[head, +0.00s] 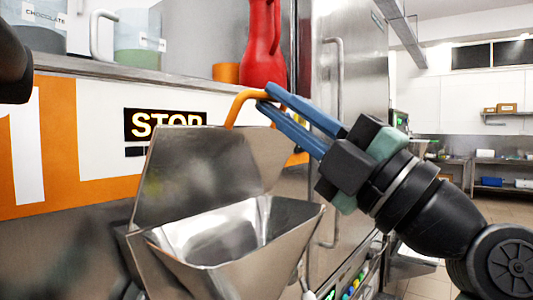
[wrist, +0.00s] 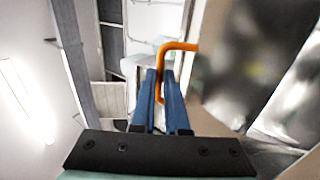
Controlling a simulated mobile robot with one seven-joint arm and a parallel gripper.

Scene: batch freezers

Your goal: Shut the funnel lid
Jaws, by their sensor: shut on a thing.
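The steel funnel (head: 245,250) juts out from the front of the machine, its mouth uncovered. Its flat steel lid (head: 195,172) stands raised at the back of the mouth, leaning back; it also shows in the wrist view (wrist: 235,85). An orange handle (head: 236,108) sticks out at the lid's upper right; it shows in the wrist view (wrist: 180,46). My gripper (head: 268,97), with blue fingers, comes from the right and is shut on the orange handle. In the wrist view the handle passes between the fingertips (wrist: 161,72).
A red bottle (head: 262,48), an orange cup (head: 226,73) and clear pitchers (head: 137,40) stand on the ledge above the funnel. A tall steel door with a bar handle (head: 337,130) is behind my gripper. Shelves (head: 500,180) stand far right.

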